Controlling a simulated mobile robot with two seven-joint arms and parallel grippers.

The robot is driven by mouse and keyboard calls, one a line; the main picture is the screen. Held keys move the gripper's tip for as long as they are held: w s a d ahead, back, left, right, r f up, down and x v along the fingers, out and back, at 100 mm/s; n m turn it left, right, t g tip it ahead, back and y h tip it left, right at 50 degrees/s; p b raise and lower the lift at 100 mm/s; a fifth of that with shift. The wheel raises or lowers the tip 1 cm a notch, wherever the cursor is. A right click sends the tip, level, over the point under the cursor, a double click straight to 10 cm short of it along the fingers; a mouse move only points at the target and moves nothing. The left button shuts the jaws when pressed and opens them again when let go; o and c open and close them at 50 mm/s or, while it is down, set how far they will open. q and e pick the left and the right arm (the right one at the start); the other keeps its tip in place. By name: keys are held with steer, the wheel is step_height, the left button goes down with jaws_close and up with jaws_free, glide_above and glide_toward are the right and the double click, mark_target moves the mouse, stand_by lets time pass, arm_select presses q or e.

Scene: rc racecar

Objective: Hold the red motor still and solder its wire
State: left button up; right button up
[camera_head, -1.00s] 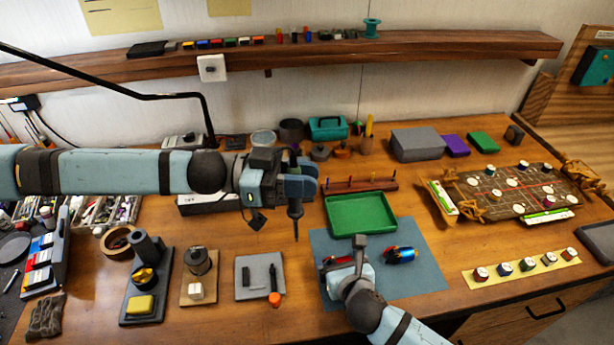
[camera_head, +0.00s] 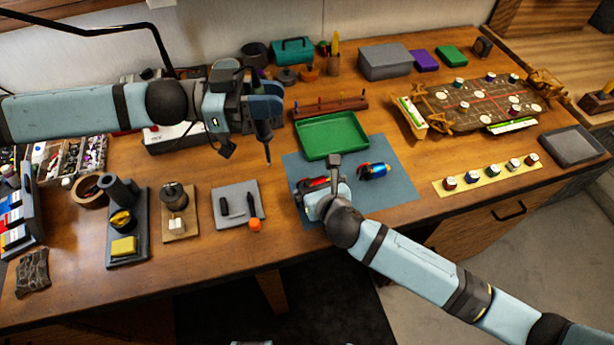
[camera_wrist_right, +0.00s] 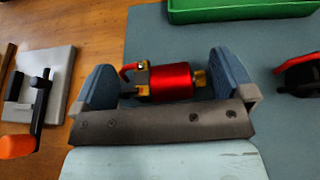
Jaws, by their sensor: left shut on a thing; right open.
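The red motor (camera_head: 313,184) lies on the blue-grey mat (camera_head: 400,190). In the right wrist view it is a shiny red cylinder (camera_wrist_right: 172,82) with a brass end on the right and a red wire loop at its left end. My right gripper (camera_head: 325,182) is low over the mat, its fingers (camera_wrist_right: 170,78) open on either side of the motor, with gaps at both ends. My left gripper (camera_head: 262,105) is shut on a dark soldering iron (camera_head: 264,140), held above the bench left of the mat, tip down and clear of the motor.
A second, blue motor (camera_head: 373,171) lies right of my right gripper. To the left are a grey tool pad (camera_head: 232,218), a spool stand (camera_head: 178,232) and an iron stand with a yellow sponge (camera_head: 124,246).

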steer(key=v, duration=1.1)
steer(key=shift+s+r, duration=0.1)
steer(key=shift+r, duration=0.05)
